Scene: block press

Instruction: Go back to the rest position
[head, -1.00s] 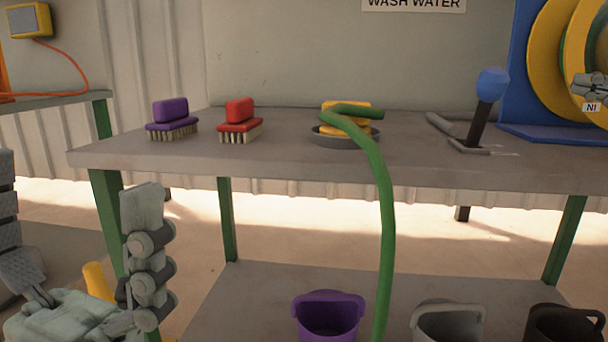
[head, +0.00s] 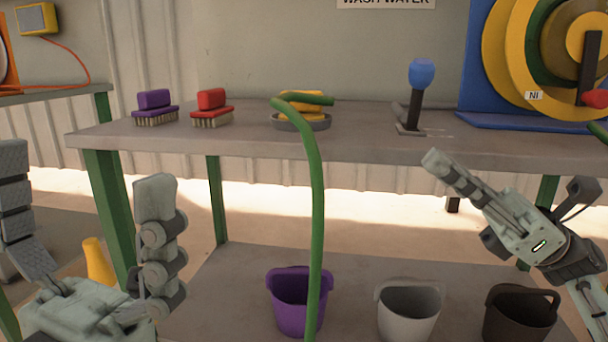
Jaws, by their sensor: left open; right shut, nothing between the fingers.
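My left gripper (head: 88,215) is at the lower left, with its two fingers spread wide and nothing between them. It is in front of the table's left end, below the level of the top. My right gripper (head: 436,160) is at the right, its fingers together and pointing up and left. It appears in front of the table's front edge and holds nothing. Part of the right arm runs off the lower right corner.
The table (head: 370,148) bears a purple brush (head: 155,100), a red brush (head: 211,100), a dish (head: 318,122) with a yellow item, and a blue-knobbed lever (head: 421,74). A green hose (head: 316,190) hangs in front. Purple (head: 296,305), grey (head: 408,310) and dark (head: 520,315) buckets stand below. A yellow reel (head: 505,60) is at right.

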